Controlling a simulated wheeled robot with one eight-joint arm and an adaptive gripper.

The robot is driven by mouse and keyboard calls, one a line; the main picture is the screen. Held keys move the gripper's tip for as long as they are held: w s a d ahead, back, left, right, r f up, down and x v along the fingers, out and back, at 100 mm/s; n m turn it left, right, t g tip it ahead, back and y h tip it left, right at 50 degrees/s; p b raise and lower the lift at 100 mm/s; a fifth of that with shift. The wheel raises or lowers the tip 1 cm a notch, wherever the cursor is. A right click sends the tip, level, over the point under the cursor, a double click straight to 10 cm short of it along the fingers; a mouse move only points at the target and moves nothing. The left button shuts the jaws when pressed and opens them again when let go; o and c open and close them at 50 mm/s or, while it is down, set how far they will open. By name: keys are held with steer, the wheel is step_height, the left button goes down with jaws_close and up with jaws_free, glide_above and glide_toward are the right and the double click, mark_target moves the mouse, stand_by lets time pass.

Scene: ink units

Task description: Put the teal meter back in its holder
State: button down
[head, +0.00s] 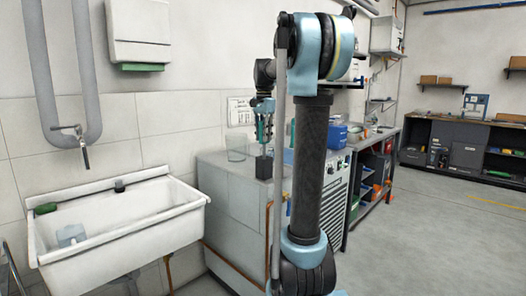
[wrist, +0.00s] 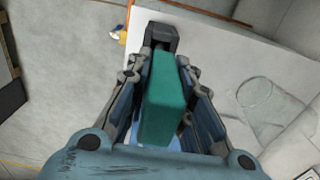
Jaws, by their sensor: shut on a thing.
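The teal meter (wrist: 164,100) is a flat block held between the fingers of my gripper (wrist: 162,66) in the wrist view. My gripper is shut on it. In the head view the meter (head: 264,134) hangs upright below my gripper, directly above the dark holder (head: 264,167). The holder (wrist: 163,33) also shows at the top of the wrist view, just beyond the meter's far end. I cannot tell whether the meter's lower end touches or enters the holder; its opening is partly hidden.
A clear glass beaker (head: 237,147) stands on the grey counter (head: 222,173), left of the holder; it also shows in the wrist view (wrist: 268,103). A white sink (head: 120,228) is at the left. Shelving with bins (head: 370,190) stands behind my arm. Open floor lies right.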

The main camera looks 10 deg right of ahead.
mark_target(264, 147)
steer(key=shift+f, duration=3)
steer(key=c, duration=1.4)
jaws_free()
steer(key=shift+s, duration=0.1)
steer(key=shift+r, duration=0.15)
step_height(264, 147, up, 12)
steer(key=shift+f, duration=0.1)
